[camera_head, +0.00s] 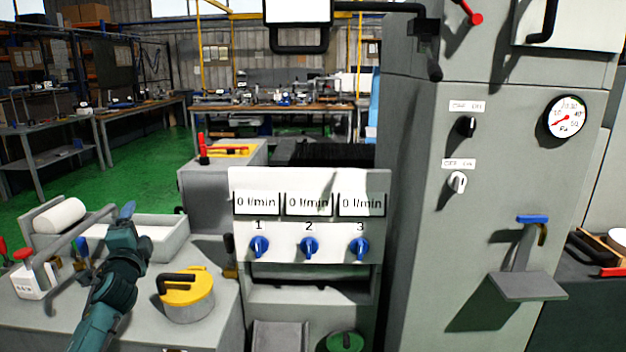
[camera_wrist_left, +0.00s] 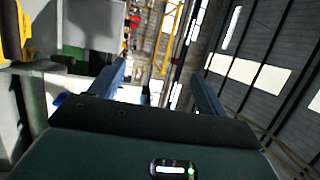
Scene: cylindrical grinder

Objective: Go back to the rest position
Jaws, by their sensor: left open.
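My left gripper (camera_head: 127,212) is raised over the grey bench at the left in the head view, with its arm coming in from the lower left. In the left wrist view its two blue fingers (camera_wrist_left: 155,85) stand apart with nothing between them. The gripper is open and empty. My right gripper does not show in either view.
A yellow-lidded pot (camera_head: 188,294) stands on the bench right of my left arm. A white tray (camera_head: 158,236), a white roll (camera_head: 60,215) and a metal bar frame are close by. The flow panel (camera_head: 309,215) and grey cabinet (camera_head: 480,200) stand to the right.

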